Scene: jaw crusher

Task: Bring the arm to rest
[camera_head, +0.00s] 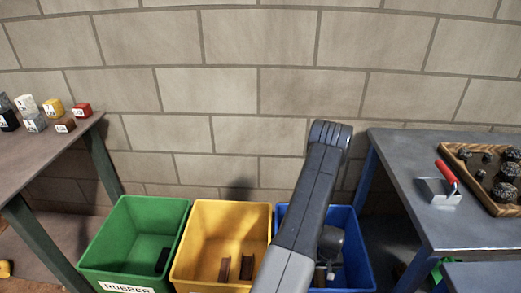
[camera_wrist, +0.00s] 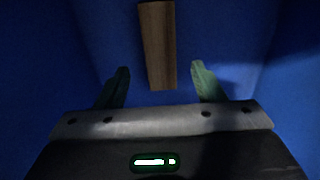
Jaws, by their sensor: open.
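My arm reaches up and over in the head view and comes down at the blue bin (camera_head: 363,262). My gripper (camera_wrist: 160,72) shows in the wrist view with its two greenish fingers apart. It is inside the blue bin, whose walls (camera_wrist: 230,35) surround it. A brown wood-like block (camera_wrist: 157,45) lies beyond and between the fingertips, and the fingers do not touch it. In the head view my gripper's fingers are hidden by my arm and the bin.
A yellow bin (camera_head: 205,225) with brown pieces and a green bin (camera_head: 130,235) stand to the left. The left table (camera_head: 45,155) holds small labelled cubes. The right table (camera_head: 410,165) holds a red-handled scoop (camera_head: 445,180) and a wooden tray (camera_head: 480,195) of dark rocks.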

